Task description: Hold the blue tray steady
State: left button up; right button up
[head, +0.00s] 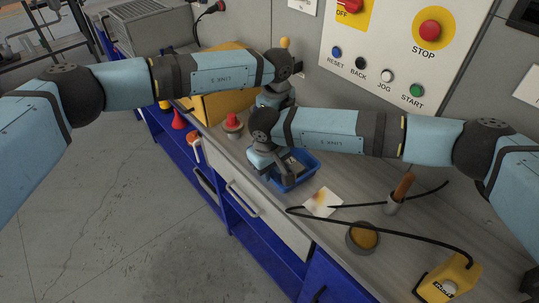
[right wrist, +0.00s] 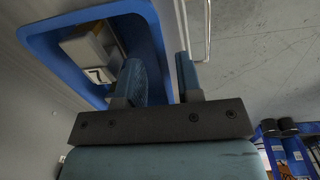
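The blue tray (head: 296,184) sits on the grey bench top. In the right wrist view the tray's blue rim (right wrist: 160,35) fills the upper left, with a pale block-like item (right wrist: 92,48) inside. My right gripper (head: 276,172) is down at the tray's near left side. In the right wrist view the right gripper's two fingers (right wrist: 158,80) stand apart, one on the tray side and one on the floor side of the rim; contact is unclear. My left gripper (head: 274,97) is behind the right arm, beyond the tray; its fingertips are hidden.
A stained white card (head: 322,202), a round tin with amber contents (head: 362,238), a cup with a wooden handle (head: 398,194) and a yellow pendant box (head: 449,278) with a black cable lie to the right. The button panel (head: 400,50) is behind. Drawer handles (head: 242,198) protrude from the bench front.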

aim_at(272, 181)
jog(key=shift+w+d+f, duration=0.1)
jog(key=shift+f, duration=1.5)
grip_shut()
